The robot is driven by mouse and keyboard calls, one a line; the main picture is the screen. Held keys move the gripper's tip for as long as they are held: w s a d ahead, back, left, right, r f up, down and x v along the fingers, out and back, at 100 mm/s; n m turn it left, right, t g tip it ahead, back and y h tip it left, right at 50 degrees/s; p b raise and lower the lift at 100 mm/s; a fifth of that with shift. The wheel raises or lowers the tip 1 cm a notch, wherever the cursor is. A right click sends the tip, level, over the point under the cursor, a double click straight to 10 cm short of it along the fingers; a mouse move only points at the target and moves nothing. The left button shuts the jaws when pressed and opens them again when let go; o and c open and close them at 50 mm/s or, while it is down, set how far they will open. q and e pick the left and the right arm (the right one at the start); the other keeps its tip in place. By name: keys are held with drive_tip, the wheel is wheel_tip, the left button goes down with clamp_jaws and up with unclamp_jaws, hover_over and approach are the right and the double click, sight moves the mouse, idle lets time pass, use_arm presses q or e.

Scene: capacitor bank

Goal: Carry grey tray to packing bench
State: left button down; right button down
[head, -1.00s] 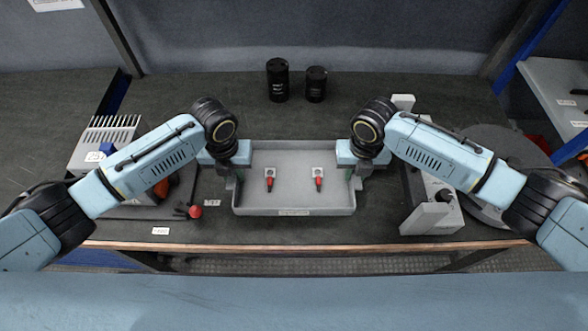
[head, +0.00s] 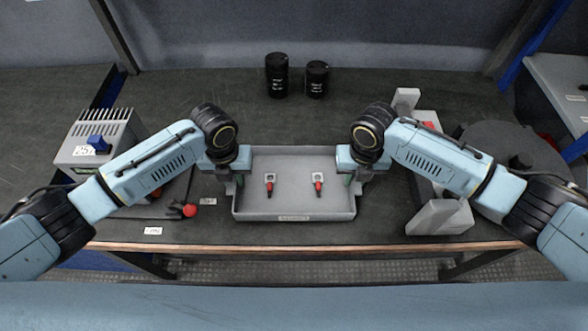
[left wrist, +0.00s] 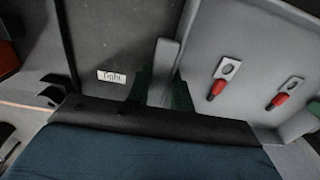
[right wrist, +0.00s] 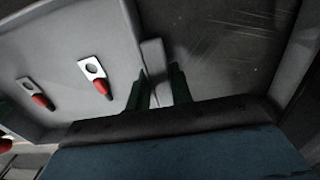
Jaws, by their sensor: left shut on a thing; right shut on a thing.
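The grey tray (head: 293,205) is level over the dark bench, between my two arms in the head view. Two red-tipped pieces with pale square plates, a left one (head: 269,184) and a right one (head: 318,185), lie in it. My left gripper (head: 238,180) is shut on the tray's left side, and my right gripper (head: 350,180) on its right side. In the wrist views, the dark green fingers flank the tray's left grip tab (left wrist: 163,65) and right grip tab (right wrist: 154,62). I cannot tell whether the tray's underside touches the bench. No surface is identifiable as the packing bench.
The dark bench (head: 190,90) holds two black cylinders (head: 277,75) (head: 316,79) at the back. A grey bracket (head: 438,217) and round dark disc (head: 515,150) are on the right.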

use_arm(q)
drive_tip(key=shift+a+f, duration=0.1)
drive_tip(key=shift+f, duration=0.25)
use_arm(e)
drive_tip(key=shift+d+f, duration=0.1)
drive_tip(key=shift+f, duration=0.3)
use_arm(q)
drive_tip(key=c, duration=1.3)
unclamp_jaws()
drive_tip(key=shift+r, duration=0.1)
use_arm(e)
drive_tip(key=c, duration=1.3)
unclamp_jaws()
drive_tip(key=shift+r, duration=0.1)
use_arm(q)
drive_tip(key=shift+o, duration=0.2)
use_arm(e)
drive_tip(key=shift+o, duration=0.2)
drive_tip(key=shift+r, duration=0.2)
use_arm(q)
wheel_tip(320, 180, up, 12)
use_arm(e)
wheel_tip(320, 180, up, 12)
drive_tip(key=shift+f, duration=0.15)
